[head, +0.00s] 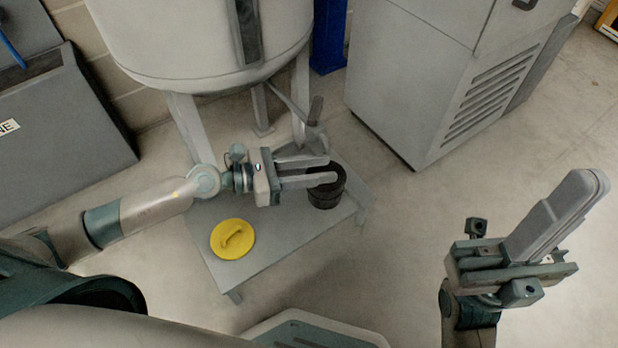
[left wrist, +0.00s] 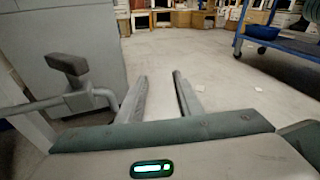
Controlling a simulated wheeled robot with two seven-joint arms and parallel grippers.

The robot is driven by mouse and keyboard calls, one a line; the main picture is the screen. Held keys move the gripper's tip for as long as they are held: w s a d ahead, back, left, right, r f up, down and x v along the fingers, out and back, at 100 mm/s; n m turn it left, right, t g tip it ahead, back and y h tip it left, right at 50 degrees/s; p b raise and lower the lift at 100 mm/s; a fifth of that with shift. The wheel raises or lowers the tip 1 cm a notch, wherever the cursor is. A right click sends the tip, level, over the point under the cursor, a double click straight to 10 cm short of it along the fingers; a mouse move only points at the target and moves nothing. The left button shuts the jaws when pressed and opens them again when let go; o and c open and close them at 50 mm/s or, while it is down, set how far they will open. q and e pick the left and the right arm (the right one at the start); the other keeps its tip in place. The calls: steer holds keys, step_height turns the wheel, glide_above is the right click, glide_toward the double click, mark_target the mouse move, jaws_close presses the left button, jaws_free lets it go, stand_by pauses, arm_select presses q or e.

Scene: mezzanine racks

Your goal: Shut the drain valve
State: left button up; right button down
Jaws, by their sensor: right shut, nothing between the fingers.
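The drain valve is on a thin pipe under the large white tank (head: 200,50). Its dark lever handle (head: 315,110) sticks up beside the tank's leg in the head view. In the left wrist view the handle (left wrist: 69,65) is at the left, on the grey pipe (left wrist: 35,103), outside my fingers. My left gripper (head: 328,170) is open and empty, just below the handle in the head view and over a black pot (head: 327,190). The valve body is partly hidden behind my gripper. My right gripper (head: 597,182) is shut and empty, far to the right.
A low grey table (head: 265,258) under the tank carries the black pot and a round yellow lid (head: 233,240). A grey cabinet (head: 420,70) stands at the upper right. A blue cart (left wrist: 275,43) is in the distance. The floor at right is clear.

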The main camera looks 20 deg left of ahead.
arm_select(q)
steer(key=shift+s+a+r, duration=0.1)
steer(key=shift+s+a, duration=0.2)
steer(key=shift+s, duration=0.55)
steer(key=shift+s+a, duration=0.25)
steer(key=shift+s, duration=0.55)
